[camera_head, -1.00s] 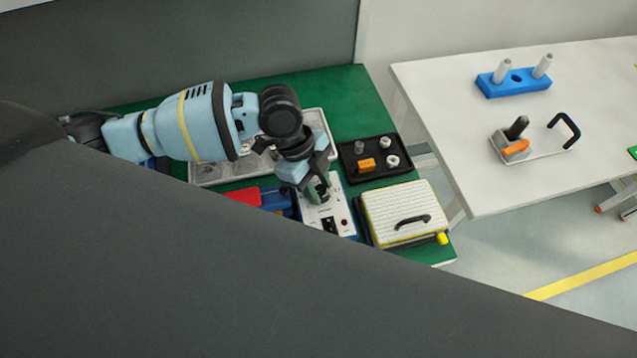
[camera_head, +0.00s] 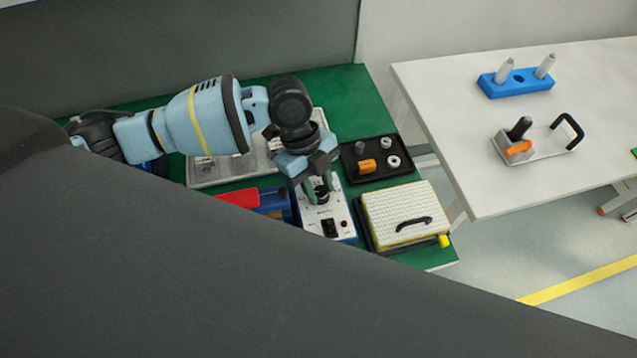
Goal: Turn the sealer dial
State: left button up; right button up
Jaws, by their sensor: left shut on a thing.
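The sealer's white control panel (camera_head: 341,215) is on the green table, with a black switch and a small red light at its front. Its dial (camera_head: 322,196) is a dark round knob on the panel's upper part. My left gripper (camera_head: 319,189) comes down from above and is shut on the dial, with its green-tipped fingers at the knob's sides. The gripper partly hides the dial and any marks around it. My right gripper is not in view.
A white ribbed box (camera_head: 408,212) with a black handle stands right of the panel. A black tray (camera_head: 376,171) with an orange part lies behind it. Red and blue bins (camera_head: 270,202) adjoin the panel's left. A white table (camera_head: 460,130) stands to the right.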

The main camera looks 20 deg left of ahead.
pick_arm(q)
jog(key=o, duration=1)
jog(key=shift+v, duration=3.9)
jog(key=shift+s+d, duration=0.1)
